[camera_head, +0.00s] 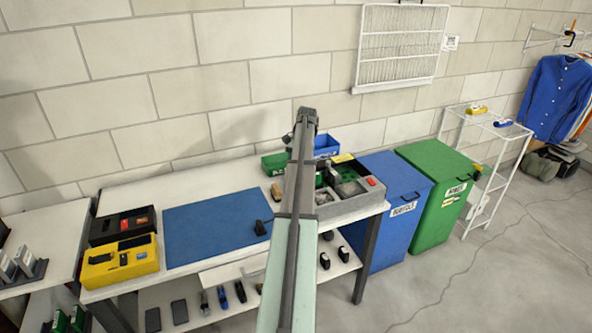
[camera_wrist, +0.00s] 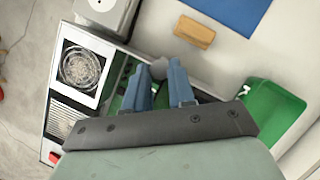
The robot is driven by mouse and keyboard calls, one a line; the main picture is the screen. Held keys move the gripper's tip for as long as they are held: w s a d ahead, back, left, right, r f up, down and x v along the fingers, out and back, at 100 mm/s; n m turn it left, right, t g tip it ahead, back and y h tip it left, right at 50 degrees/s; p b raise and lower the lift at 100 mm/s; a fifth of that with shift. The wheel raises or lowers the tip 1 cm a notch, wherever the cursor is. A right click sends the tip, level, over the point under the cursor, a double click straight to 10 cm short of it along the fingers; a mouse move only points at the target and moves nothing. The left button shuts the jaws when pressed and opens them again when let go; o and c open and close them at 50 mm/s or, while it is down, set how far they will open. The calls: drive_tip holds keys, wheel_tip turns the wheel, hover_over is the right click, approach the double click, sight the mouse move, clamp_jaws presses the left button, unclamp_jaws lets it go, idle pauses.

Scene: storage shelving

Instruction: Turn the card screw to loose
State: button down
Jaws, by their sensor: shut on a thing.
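An open grey case (camera_head: 352,206) with green circuit boards stands at the right end of the workbench. In the wrist view the case (camera_wrist: 112,45) shows a round fan (camera_wrist: 80,68), a grille and a red button. A small grey rounded knob (camera_wrist: 158,68), seemingly the card screw, sits at the edge of the green board. My gripper (camera_wrist: 160,76) has its blue fingers on either side of this knob, shut on it. Whether the screw is tight or loose cannot be seen. In the head view my arm hides the gripper and the knob.
A green bin (camera_wrist: 272,112) is close to my gripper's right in the wrist view. A brown block (camera_wrist: 194,32) lies beside the case. A blue mat (camera_head: 215,226) covers mid-bench, with a yellow box (camera_head: 120,263) to its left. Large blue (camera_head: 392,215) and green (camera_head: 437,196) bins stand right of the bench.

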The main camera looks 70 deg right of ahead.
drive_tip(key=shift+w+n+g, duration=0.1)
drive_tip(key=shift+n+g, duration=0.3)
drive_tip(key=shift+n, duration=0.5)
drive_tip(key=c, duration=0.9)
unclamp_jaws()
drive_tip(key=shift+c, duration=0.2)
drive_tip(key=d, duration=0.8)
drive_tip(key=d+r, duration=0.1)
drive_tip(key=d, duration=0.3)
drive_tip(key=shift+d, duration=0.3)
